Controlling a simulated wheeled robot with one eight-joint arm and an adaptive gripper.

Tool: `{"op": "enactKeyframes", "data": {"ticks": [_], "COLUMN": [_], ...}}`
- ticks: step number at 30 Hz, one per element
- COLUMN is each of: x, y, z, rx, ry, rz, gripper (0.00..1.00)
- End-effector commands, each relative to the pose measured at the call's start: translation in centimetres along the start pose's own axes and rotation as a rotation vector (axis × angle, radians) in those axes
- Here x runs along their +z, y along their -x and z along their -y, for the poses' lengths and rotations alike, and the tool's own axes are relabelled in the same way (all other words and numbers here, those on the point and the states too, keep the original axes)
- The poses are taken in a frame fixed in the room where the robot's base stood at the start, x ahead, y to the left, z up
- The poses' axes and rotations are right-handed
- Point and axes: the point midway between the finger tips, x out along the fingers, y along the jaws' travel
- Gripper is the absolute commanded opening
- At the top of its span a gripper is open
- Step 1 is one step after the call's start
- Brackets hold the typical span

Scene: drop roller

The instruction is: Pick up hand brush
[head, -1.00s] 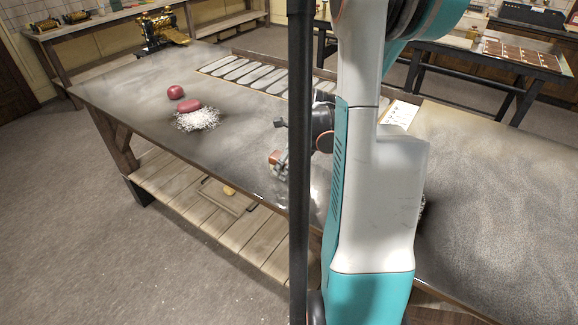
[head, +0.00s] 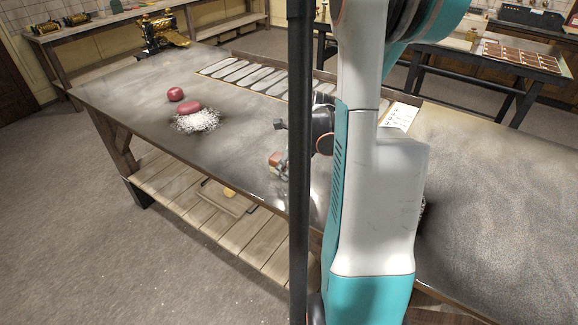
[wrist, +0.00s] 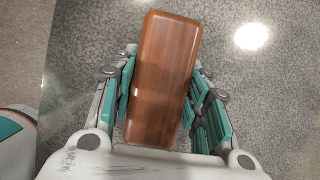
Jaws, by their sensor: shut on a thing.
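The hand brush (wrist: 165,75) shows in the wrist view as a brown wooden block with rounded edges. It lies lengthwise between the teal-padded fingers of my gripper (wrist: 166,88), which is shut on it. The bristles are hidden beneath the block. In the head view the brush (head: 275,159) is a small brown shape over the grey table, just left of the black pole. The pole and my arm hide much of my gripper there. How far the brush is above the table is hard to tell.
The grey worktable (head: 130,95) carries a red ball (head: 176,94), a red lump (head: 190,107) on white shreds (head: 197,122), and a row of pale oval shapes (head: 235,72). A brass machine (head: 162,32) stands at the far end. The table's middle left is clear.

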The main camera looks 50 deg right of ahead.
Motion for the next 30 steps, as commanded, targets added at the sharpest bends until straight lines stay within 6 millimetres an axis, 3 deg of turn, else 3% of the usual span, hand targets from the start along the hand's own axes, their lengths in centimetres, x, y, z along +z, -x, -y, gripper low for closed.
{"op": "enactKeyframes", "data": {"ticks": [6,10,24,30], "x": [0.2,0.9,5.6,7.0], "y": [0.5,2.2,13.5,16.9], "z": [0.0,-0.1,-0.1,-0.1], "rx": [0.0,0.0,0.0,0.0], "ry": [0.001,0.001,0.0,0.0], "rz": [-0.001,-0.001,-0.001,-0.001], "gripper": [0.16,0.16,0.16,0.16]}}
